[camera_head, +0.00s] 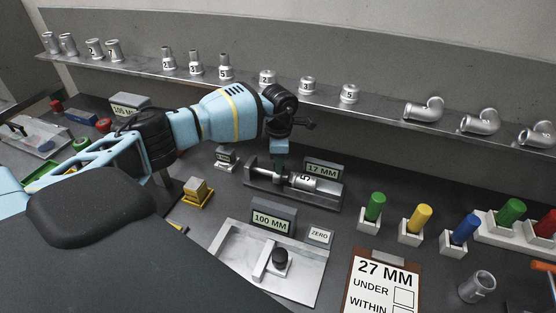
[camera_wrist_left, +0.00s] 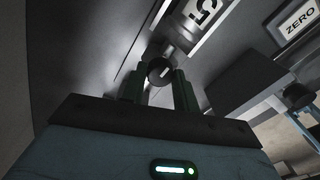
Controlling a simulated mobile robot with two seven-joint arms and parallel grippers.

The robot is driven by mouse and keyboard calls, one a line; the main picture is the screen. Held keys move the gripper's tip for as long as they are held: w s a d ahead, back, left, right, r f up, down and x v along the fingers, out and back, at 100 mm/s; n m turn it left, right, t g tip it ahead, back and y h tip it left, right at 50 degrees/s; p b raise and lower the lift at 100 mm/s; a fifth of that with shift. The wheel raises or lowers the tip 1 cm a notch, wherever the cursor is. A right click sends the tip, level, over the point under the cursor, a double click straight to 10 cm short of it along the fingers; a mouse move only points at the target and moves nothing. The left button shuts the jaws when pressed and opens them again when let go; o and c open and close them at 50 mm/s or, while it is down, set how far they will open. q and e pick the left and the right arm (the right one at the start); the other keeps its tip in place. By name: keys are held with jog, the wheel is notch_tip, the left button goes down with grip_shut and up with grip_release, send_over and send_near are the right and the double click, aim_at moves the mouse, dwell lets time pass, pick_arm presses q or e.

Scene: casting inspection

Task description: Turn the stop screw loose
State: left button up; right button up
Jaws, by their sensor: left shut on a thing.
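My left gripper (camera_head: 280,162) reaches down over a grey fixture (camera_head: 331,197) in the middle of the bench. In the left wrist view its two dark green fingers (camera_wrist_left: 159,88) stand on both sides of a dark round screw head (camera_wrist_left: 160,70) and are shut on it. A silver casting marked 5 (camera_head: 304,182) lies in the fixture and also shows just beyond the screw head in the wrist view (camera_wrist_left: 205,14). In the head view the screw head cannot be made out clearly near the fingers. My right gripper is not in view.
A 17 MM display (camera_head: 322,170) stands behind the fixture. In front are a 100 MM display (camera_head: 268,221), a ZERO block (camera_head: 319,236) and a gauge plate (camera_head: 235,262). Coloured plugs (camera_head: 420,218) stand to the right. A shelf (camera_head: 385,105) holding numbered castings runs along the back.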

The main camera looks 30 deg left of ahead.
pick_arm(q)
jog(key=shift+n, duration=0.3)
jog(key=o, duration=1)
jog(key=shift+r, duration=3.9)
jog(key=shift+f, duration=0.1)
